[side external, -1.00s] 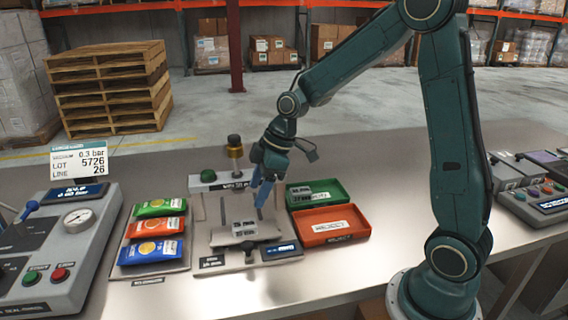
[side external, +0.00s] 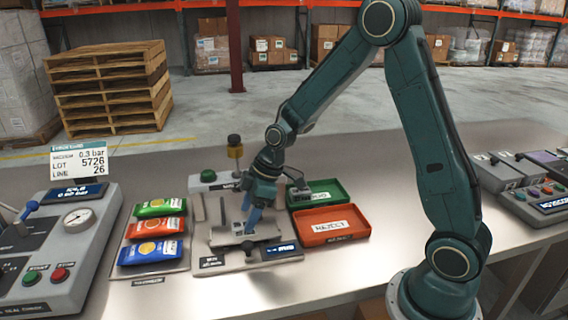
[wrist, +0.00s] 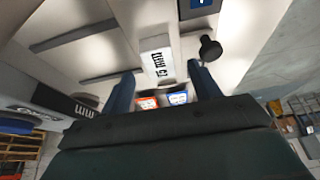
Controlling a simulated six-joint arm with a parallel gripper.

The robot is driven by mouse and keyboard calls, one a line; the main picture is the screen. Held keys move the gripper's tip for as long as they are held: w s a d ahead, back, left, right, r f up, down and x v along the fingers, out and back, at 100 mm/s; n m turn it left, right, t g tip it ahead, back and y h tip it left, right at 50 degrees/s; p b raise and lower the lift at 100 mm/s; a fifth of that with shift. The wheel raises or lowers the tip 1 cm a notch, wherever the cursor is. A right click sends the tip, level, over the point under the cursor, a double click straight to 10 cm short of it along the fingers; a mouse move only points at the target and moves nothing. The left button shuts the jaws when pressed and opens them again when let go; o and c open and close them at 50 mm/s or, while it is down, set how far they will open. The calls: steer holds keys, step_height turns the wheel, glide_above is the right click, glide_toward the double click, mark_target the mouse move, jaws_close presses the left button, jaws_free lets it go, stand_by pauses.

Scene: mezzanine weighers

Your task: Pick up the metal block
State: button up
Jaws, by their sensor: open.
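The metal block (side external: 238,228) is a small pale grey piece with dark markings on the weighing fixture in the middle of the bench. In the wrist view the block (wrist: 157,60) shows dark lettering on its face. My gripper (side external: 249,211) points down close over the block, its blue fingers spread. The fingers partly cover the block in the side view. In the wrist view my gripper (wrist: 163,88) is open, with one finger to either side of the block's line and the block beyond the tips. Whether a finger touches the block cannot be told.
Orange (side external: 330,226) and green (side external: 318,193) trays lie right of the fixture. Coloured pouches (side external: 152,229) lie left. A small black knob (wrist: 209,47) sits beside the block. Bare bench lies in front.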

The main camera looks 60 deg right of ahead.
steer(key=shift+x, duration=1.5)
steer(key=c, duration=1.2)
steer(key=shift+o, duration=0.2)
steer(key=shift+r, duration=0.2)
step_height(320, 180, up, 20)
steer(key=shift+f, duration=0.15)
